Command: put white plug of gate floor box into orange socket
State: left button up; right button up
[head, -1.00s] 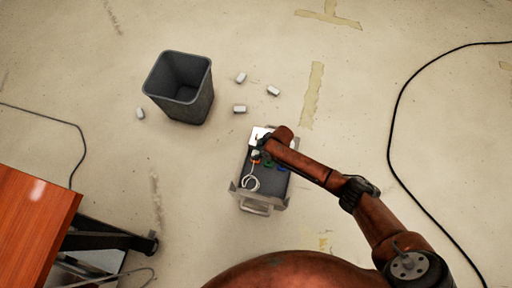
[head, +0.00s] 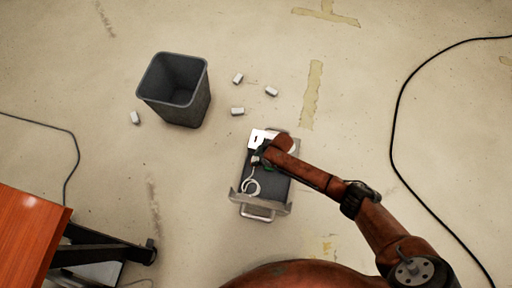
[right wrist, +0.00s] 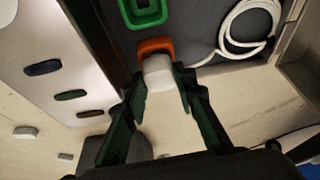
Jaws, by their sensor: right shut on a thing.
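The gate floor box (head: 263,208) lies open on the floor in the middle of the head view. My right gripper (right wrist: 160,88) is over the box, its fingers closed on both sides of the white plug (right wrist: 158,76). The plug is at the near edge of the orange socket (right wrist: 154,46) and overlaps it; I cannot tell how deep it sits. The plug's white cord (right wrist: 232,42) lies coiled on the dark panel, also seen in the head view (head: 252,188). A green socket (right wrist: 143,12) is beyond the orange one. My left gripper is out of view.
A pale lid (right wrist: 75,45) with coloured oval marks stands beside the sockets. A grey bin (head: 174,92) and several small white blocks (head: 237,111) are on the floor. A desk (head: 28,232) is at lower left. A black cable (head: 392,130) runs at right.

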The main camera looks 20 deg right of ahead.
jog(key=shift+f, duration=0.35)
dwell(0.6)
jog(key=o, duration=1.2)
jog(key=shift+o, duration=0.2)
jog(key=shift+d, duration=0.1)
jog(key=v, duration=1.2)
jog(key=shift+r, duration=0.15)
